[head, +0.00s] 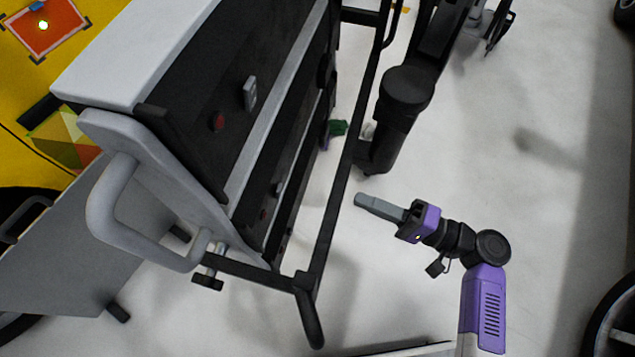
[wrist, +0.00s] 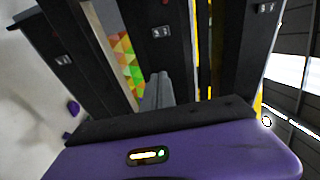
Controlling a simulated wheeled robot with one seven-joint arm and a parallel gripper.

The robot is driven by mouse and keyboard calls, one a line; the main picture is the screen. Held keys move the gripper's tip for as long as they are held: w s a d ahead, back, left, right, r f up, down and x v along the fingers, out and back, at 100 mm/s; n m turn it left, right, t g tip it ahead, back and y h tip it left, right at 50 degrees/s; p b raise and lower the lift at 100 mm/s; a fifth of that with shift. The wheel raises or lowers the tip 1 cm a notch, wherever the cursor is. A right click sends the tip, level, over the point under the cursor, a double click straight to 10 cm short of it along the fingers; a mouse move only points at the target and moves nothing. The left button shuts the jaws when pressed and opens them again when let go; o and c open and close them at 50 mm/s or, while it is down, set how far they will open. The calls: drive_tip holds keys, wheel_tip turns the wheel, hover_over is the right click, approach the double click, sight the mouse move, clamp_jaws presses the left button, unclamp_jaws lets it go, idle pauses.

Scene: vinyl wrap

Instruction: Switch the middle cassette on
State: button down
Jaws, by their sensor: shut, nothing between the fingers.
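A stack of black cassette fronts with pale edges stands at left in the head view. The upper front (head: 205,85) has a grey switch (head: 250,93) and a red button (head: 217,121). The middle cassette (head: 290,150) below has a small switch (head: 278,188) and a red spot (head: 262,213). In the wrist view three black fronts show; the middle one (wrist: 165,55) bears a small switch (wrist: 160,32). My gripper (head: 360,200) is shut and empty, right of the stack and apart from it. Its grey fingers (wrist: 160,78) point towards the middle front. Switch positions are too small to tell.
A black frame rail (head: 340,190) runs between my gripper and the cassettes in the head view. A grey handle (head: 105,205) sticks out at the stack's near end. Pale floor (head: 555,190) lies clear at right. A wheel (head: 610,310) shows at lower right.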

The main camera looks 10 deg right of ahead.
sight(281, 189)
drive_tip(key=s, duration=0.1)
drive_tip(key=s+r+n+g+y, duration=0.1)
drive_tip(key=s+a+r+y, duration=0.1)
drive_tip(key=shift+s+n+g, duration=0.25)
drive_tip(key=shift+n+g, duration=0.05)
drive_tip(key=shift+g, duration=0.1)
drive_tip(key=x, duration=1.4)
drive_tip(key=shift+a, duration=0.1)
